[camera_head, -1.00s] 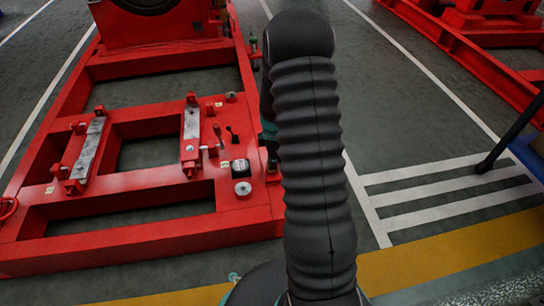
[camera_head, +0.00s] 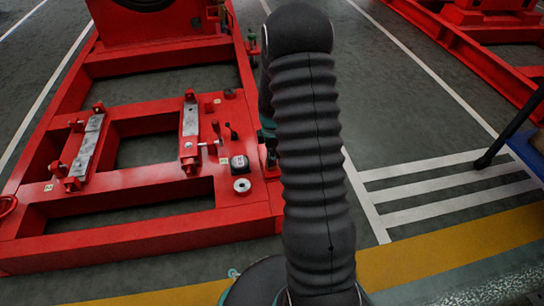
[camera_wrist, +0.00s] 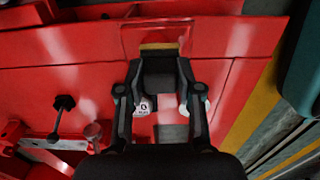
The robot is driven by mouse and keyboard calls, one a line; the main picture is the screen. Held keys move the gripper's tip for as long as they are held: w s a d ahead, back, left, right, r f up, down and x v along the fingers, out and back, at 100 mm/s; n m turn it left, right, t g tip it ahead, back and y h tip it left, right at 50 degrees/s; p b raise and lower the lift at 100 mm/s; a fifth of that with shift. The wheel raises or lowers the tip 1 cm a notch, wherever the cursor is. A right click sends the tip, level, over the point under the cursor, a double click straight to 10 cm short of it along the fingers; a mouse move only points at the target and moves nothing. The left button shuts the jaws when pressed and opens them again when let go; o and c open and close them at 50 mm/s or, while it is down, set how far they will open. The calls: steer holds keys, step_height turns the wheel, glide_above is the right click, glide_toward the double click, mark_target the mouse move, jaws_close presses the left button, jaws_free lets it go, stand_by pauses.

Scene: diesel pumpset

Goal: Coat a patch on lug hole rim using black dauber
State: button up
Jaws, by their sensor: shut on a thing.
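In the wrist view my gripper (camera_wrist: 159,78) is shut on a dark block-like piece, taken to be the black dauber (camera_wrist: 160,86). A yellowish-tan band (camera_wrist: 158,47) shows at its far end, close over a raised red part of the frame (camera_wrist: 158,30). I cannot tell whether they touch. In the head view my arm hides most of the gripper. A pale ring with a dark centre (camera_head: 242,185) lies on the red skid frame (camera_head: 120,226); I cannot tell whether it is the lug hole rim. No coated patch can be made out.
Two grey mounting rails (camera_head: 86,146) (camera_head: 190,122) sit on the frame. A blue object (camera_head: 525,150) is at far right. Striped floor right of the frame is mostly clear.

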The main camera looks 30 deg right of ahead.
steer(key=shift+w+d+r, duration=0.1)
steer(key=shift+w+d, duration=0.05)
steer(key=shift+w, duration=0.4)
steer(key=shift+w+d, duration=0.15)
steer(key=shift+w, duration=0.35)
steer(key=shift+s+a, duration=0.15)
steer(key=shift+s, duration=0.4)
steer(key=shift+s, duration=0.15)
steer(key=shift+s+a, duration=0.3)
steer(key=shift+s, duration=0.6)
steer(key=shift+w, duration=0.1)
steer(key=shift+w+d, duration=0.2)
steer(key=shift+w, duration=0.55)
steer(key=shift+w+d, duration=0.2)
steer(key=shift+w, duration=0.55)
steer(key=shift+a, duration=0.1)
steer(key=shift+s, duration=0.1)
